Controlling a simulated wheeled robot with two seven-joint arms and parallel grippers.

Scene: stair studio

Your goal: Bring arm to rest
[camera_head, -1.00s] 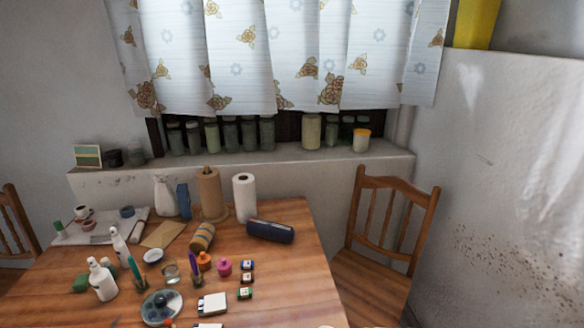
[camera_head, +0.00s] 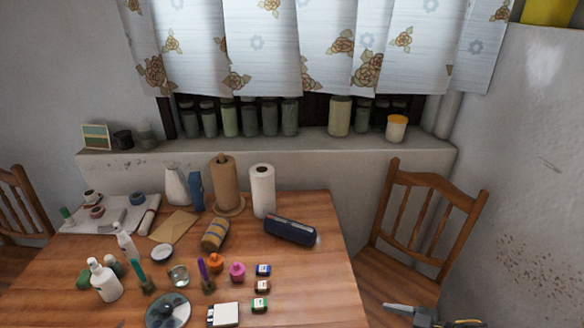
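Part of my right gripper (camera_head: 412,315) shows at the bottom edge, right of the table and in front of the chair seat. It is cut off by the frame, so I cannot tell whether it is open or shut. Nothing is seen in it. My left gripper is not in view.
The wooden table (camera_head: 320,285) holds bottles, paint pots, a paper towel roll (camera_head: 262,190) and a dark blue case (camera_head: 290,230). A wooden chair (camera_head: 425,215) stands to its right. Behind is a sill (camera_head: 300,160) with jars. Another chair (camera_head: 18,200) is at the left.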

